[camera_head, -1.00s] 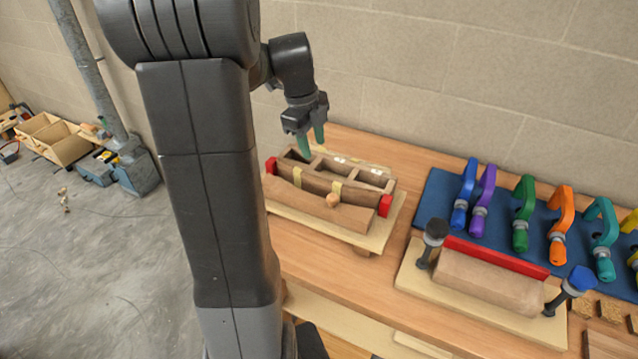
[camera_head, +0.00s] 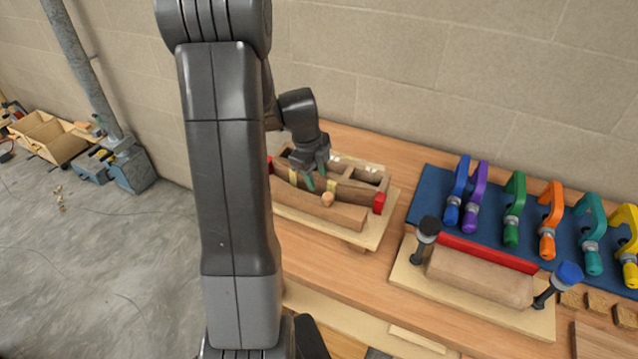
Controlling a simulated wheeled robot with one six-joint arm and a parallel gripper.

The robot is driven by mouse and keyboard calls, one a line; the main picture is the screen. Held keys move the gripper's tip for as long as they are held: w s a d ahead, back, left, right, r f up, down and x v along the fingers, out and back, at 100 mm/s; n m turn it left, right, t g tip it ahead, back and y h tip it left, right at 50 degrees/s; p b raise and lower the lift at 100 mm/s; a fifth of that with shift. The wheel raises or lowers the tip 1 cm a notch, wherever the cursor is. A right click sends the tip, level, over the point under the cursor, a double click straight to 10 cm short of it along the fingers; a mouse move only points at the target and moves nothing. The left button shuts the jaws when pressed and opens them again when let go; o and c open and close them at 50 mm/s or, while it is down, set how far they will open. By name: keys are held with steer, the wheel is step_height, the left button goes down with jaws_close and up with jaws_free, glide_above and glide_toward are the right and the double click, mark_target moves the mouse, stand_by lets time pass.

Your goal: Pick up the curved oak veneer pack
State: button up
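The curved oak veneer pack looks to be the brown bowed strip (camera_head: 356,195) with pale yellow bands, on the left board of the bench. My gripper (camera_head: 319,185) is pointed down over the middle of the strip. Its green fingertips are apart, low at the strip. The gripper hides part of the strip, and I cannot tell whether the fingers touch it.
Behind the strip is a compartmented wooden tray (camera_head: 366,175). To the right, a second board (camera_head: 465,308) carries a rounded wooden form (camera_head: 480,276) between two upright clamps. Several coloured clamps stand on a blue mat (camera_head: 432,190). A block wall (camera_head: 440,80) closes the back.

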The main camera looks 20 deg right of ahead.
jaws_close()
